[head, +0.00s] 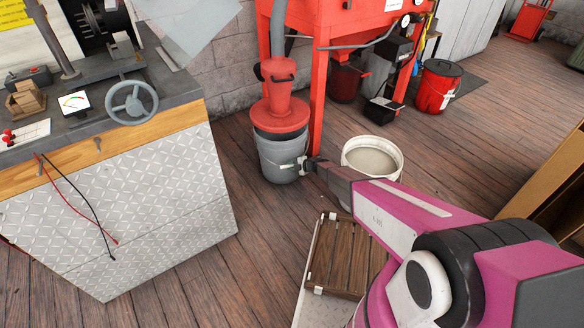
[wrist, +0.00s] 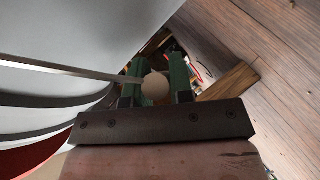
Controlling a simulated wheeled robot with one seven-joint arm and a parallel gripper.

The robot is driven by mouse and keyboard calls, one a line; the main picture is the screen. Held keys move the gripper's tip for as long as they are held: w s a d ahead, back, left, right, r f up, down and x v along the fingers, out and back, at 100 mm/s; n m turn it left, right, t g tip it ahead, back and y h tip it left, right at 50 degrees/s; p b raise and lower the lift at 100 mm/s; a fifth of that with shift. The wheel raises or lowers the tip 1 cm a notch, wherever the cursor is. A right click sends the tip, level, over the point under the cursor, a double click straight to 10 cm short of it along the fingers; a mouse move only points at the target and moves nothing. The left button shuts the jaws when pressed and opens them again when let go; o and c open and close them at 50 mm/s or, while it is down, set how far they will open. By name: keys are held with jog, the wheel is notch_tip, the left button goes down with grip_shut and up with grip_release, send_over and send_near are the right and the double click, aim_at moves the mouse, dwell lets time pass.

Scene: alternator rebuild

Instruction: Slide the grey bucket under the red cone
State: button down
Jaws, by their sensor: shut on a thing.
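The grey bucket (head: 278,160) stands on the floor directly below the red cone (head: 281,108) in the head view. The cone's wide lower rim looks to be over the bucket's mouth; I cannot tell whether they touch. My gripper (head: 304,165) is at the bucket's right front side. In the wrist view the green fingers are shut on the pale round grip of the bucket's wire handle (wrist: 156,88). The handle wire runs left from it across the grey bucket wall (wrist: 70,40). A red edge (wrist: 25,158), probably the cone, shows at the lower left. The bucket's inside is hidden.
A red frame leg (head: 318,85) stands just right of the cone. A white bucket (head: 372,157) sits to the right, near my arm. A wooden slatted crate (head: 345,258) lies in front. A workbench (head: 125,205) stands left, with bare floor between it and the crate.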

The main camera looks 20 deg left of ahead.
jog(key=c, duration=0.9)
grip_release()
jog(key=shift+d, duration=0.1)
jog(key=v, duration=1)
jog(key=shift+s+d+r, duration=0.1)
jog(key=shift+d+r, duration=0.05)
jog(key=shift+d, duration=0.15)
